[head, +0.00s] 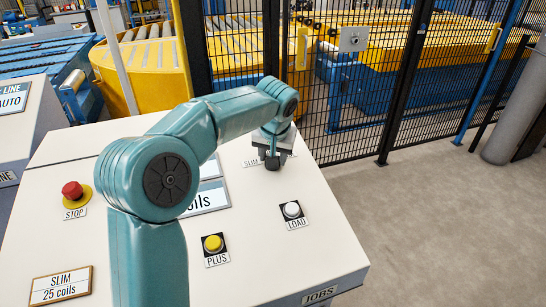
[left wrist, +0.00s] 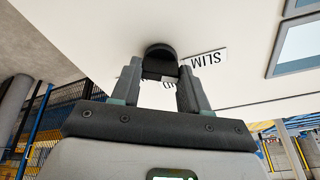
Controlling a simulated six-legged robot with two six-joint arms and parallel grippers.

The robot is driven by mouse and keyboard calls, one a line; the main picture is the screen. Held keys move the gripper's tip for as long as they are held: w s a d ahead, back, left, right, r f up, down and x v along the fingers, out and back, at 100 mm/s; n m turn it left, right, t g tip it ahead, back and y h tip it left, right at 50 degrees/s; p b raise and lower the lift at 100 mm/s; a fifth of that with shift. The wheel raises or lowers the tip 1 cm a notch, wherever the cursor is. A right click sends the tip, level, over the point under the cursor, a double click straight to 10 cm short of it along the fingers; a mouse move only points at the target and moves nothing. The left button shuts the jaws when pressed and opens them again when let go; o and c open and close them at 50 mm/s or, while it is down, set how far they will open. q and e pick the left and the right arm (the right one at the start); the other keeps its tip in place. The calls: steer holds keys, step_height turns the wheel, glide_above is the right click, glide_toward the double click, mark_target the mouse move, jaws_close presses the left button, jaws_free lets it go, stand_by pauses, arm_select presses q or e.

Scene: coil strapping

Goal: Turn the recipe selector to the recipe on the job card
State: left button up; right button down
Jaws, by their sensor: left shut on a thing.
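The recipe selector is a black knob (head: 272,164) on the white sloping panel. My left gripper (head: 271,145) is shut on it, and my arm reaches across the panel. In the left wrist view the knob (left wrist: 160,62) sits between the two fingertips (left wrist: 160,85). The knob's pointer direction cannot be made out. The job card (head: 62,286) at the lower left reads "SLIM 25 coils". My right gripper is not in view.
A red STOP button (head: 72,190), a yellow PLUS button (head: 213,243) and a white LOAD button (head: 292,209) stand on the panel. A display (head: 208,197) is partly hidden behind my arm. A black mesh fence (head: 340,80) stands behind the panel. Bare floor (head: 440,220) lies to the right.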

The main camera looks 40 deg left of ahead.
arm_select(q)
steer(key=shift+f+n, duration=0.15)
steer(key=shift+n, duration=0.15)
steer(key=o, duration=1.1)
steer(key=shift+c, duration=0.2)
steer(key=p+v, duration=0.1)
steer(key=v, duration=1.5)
steer(key=shift+r, duration=0.25)
steer(key=shift+w+d, duration=0.1)
steer(key=shift+f, duration=0.1)
